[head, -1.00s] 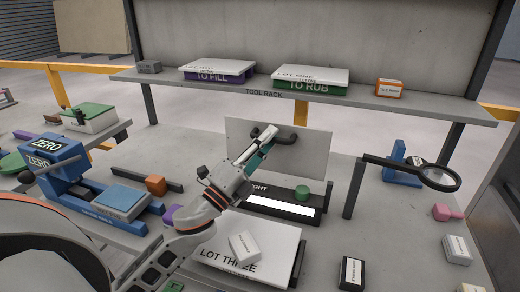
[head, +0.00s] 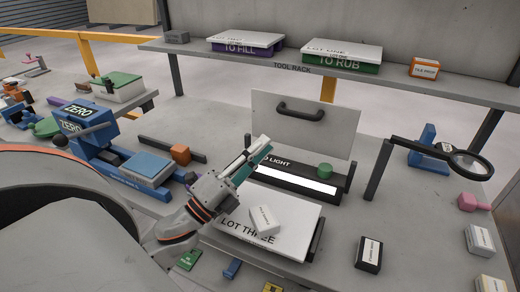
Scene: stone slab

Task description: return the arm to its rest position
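My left arm comes in from the lower left, and its gripper (head: 254,160) points up and to the right. The gripper is in front of the dark light box (head: 262,178) and just left of and below the upright grey panel (head: 270,103). The panel's black handle (head: 314,108) is in full view, with the gripper apart from it. I see grey and teal finger parts nearly edge-on, so I cannot tell whether they are open or shut. My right gripper is not in view.
The Lot Three board (head: 300,222) with a small white box (head: 264,220) lies below the gripper. A blue Zero device (head: 84,120) stands left, and an orange block (head: 181,154) nearby. A magnifier (head: 470,166) stands right. The tool rack (head: 292,66) spans the back.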

